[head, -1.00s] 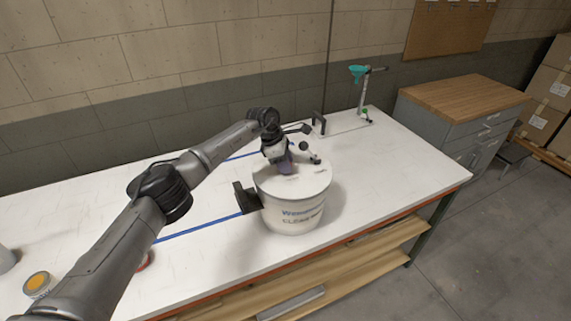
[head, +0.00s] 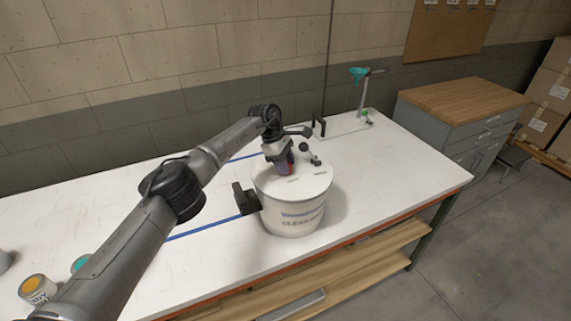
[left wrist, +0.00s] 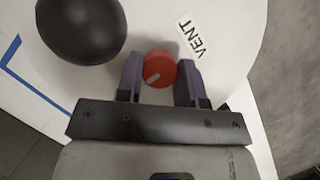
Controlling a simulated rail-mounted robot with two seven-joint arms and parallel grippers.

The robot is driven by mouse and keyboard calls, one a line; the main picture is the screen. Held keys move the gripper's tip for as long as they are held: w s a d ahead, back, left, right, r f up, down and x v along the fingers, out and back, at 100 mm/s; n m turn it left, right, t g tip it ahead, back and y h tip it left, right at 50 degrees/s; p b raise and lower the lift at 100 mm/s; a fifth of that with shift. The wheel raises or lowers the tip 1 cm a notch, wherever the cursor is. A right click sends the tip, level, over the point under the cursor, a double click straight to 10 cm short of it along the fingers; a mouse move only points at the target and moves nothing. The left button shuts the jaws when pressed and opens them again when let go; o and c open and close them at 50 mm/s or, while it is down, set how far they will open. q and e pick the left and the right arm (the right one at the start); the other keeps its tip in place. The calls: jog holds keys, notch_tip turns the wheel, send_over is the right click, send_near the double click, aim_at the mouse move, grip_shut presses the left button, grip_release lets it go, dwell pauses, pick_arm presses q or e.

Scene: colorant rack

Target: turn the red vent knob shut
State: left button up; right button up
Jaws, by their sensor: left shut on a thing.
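The red vent knob (left wrist: 157,68) shows in the left wrist view on the white lid, beside a "VENT" label (left wrist: 194,37). It is round, and its pale mark points to the lower left. My left gripper (left wrist: 160,72) is shut on the knob, one purple-grey finger on each side. In the head view my left gripper (head: 285,165) is down at the lid of a white drum (head: 290,212). The knob is mostly hidden there by the fingers. My right gripper is not in view.
A black ball knob (head: 304,147) stands on the lid close to the gripper, and its ball (left wrist: 82,28) looms in the wrist view. A black fitting (head: 246,198) juts from the drum's left side. Cans (head: 38,290) stand front left.

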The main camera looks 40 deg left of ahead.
pick_arm(q)
jog(key=o, duration=0.9)
jog(key=shift+r, duration=0.1)
jog(key=shift+p+v, duration=0.6)
jog(key=shift+v, duration=6.2)
